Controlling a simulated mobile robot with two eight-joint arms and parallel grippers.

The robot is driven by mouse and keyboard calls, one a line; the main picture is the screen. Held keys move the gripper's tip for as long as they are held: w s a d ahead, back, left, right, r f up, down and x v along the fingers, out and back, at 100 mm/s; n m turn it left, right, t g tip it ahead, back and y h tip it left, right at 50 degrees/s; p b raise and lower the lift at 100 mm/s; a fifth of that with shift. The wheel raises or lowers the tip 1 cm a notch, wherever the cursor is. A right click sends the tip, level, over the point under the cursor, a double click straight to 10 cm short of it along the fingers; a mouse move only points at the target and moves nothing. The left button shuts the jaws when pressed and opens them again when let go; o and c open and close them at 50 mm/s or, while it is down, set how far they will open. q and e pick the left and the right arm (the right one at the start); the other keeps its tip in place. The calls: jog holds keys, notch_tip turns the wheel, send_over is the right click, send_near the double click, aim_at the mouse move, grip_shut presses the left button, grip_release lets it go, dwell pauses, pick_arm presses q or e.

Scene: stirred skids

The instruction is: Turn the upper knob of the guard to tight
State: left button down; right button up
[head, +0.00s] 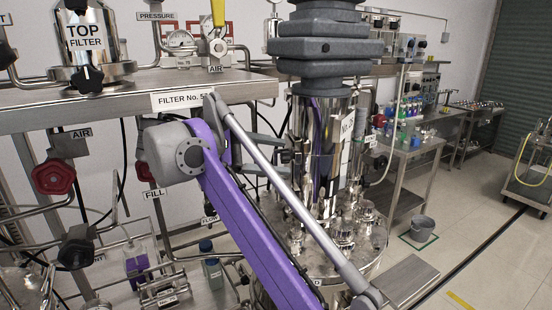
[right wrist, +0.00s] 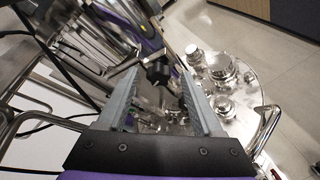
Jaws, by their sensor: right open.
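In the right wrist view, a black lobed knob (right wrist: 157,71) on a metal stem shows between the fingertips of my right gripper (right wrist: 158,78). The two grey fingers are apart, one on each side of the knob, and I see no clear contact. I cannot tell how far beyond the tips it lies. No label on it is readable, so I cannot tell whether it is the guard's upper knob or how tight it is. In the head view, part of my right gripper (head: 272,142) shows behind my purple arm, beside the shiny metal column. My left gripper is not in view.
A round steel vessel lid (right wrist: 245,95) with several fittings lies right of the gripper. In the head view, a steel shelf (head: 120,103) with a filter label, red valve knobs (head: 54,176) and pipes crowd the left. Open floor (head: 470,230) lies at the right.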

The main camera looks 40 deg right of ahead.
jog(key=shift+d, duration=0.2)
grip_shut()
dwell(0.3)
